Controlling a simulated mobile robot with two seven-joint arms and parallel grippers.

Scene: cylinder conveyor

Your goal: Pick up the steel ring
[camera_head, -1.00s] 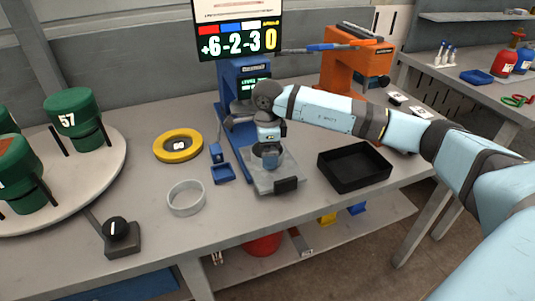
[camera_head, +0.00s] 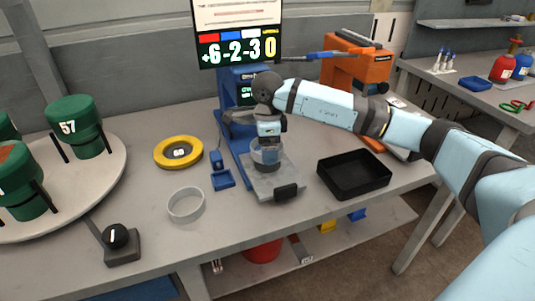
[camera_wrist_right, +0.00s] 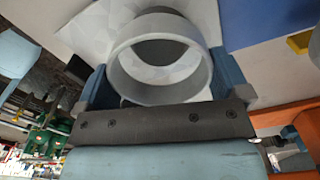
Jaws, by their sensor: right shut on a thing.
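A grey steel-looking ring (camera_wrist_right: 140,94) is held between the two blue fingers of my right gripper (camera_wrist_right: 165,80) in the right wrist view. In the head view the right gripper (camera_head: 267,155) is above the grey plate at the foot of the blue stand, shut on this ring (camera_head: 256,157), which is partly covered by the fingers. Another pale grey ring (camera_head: 172,208) lies flat on the table to the left. My left gripper is not in view.
A blue stand (camera_head: 233,140) with a grey plate (camera_head: 262,188) is right by the gripper. A black tray (camera_head: 355,190) is to its right.

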